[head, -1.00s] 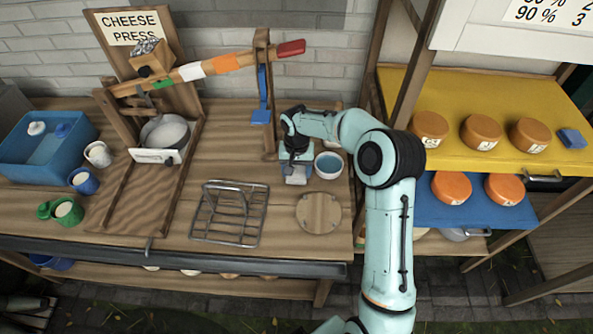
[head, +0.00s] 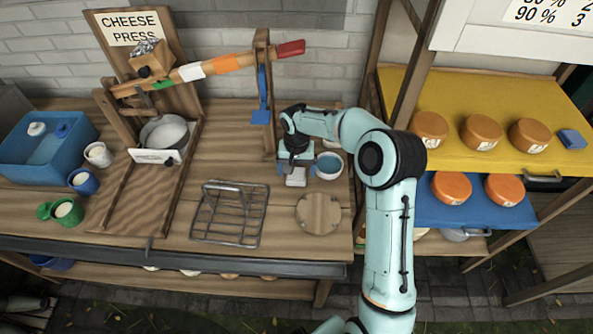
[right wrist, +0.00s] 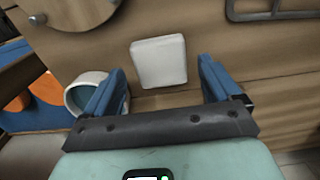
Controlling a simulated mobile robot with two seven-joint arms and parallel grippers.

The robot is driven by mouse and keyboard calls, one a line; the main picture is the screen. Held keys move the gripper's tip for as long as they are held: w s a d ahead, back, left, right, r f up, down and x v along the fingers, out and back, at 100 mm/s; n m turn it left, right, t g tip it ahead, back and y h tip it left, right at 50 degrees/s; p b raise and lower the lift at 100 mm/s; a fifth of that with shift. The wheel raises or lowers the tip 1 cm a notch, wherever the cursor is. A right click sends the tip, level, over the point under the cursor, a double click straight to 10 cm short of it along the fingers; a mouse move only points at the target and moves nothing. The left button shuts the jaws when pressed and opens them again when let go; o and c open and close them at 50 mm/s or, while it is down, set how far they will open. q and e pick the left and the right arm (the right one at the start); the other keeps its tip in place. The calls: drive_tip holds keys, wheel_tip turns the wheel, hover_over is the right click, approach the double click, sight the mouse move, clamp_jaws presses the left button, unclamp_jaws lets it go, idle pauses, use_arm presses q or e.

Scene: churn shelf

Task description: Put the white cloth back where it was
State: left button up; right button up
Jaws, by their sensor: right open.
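The white cloth (head: 296,179) is a small pale square lying flat on the wooden bench, just left of a white bowl. It also shows in the right wrist view (right wrist: 158,62), between the finger ends and apart from both. My right gripper (head: 295,169) is just behind the cloth in the head view. Its two blue fingers stand wide apart in the right wrist view (right wrist: 160,72), with nothing held between them. My left gripper is in neither view.
The white bowl (head: 329,166) with blue inside stands close to the right gripper. A round wooden board (head: 318,213) and a wire rack (head: 228,214) lie nearer the front edge. The cheese press lever (head: 225,63) reaches over the bench at the back left.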

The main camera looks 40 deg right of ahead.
sight(296, 175)
wheel_tip(296, 175, up, 11)
drive_tip(key=shift+p, duration=0.45)
drive_tip(key=shift+a+f, duration=0.1)
drive_tip(key=shift+f, duration=0.1)
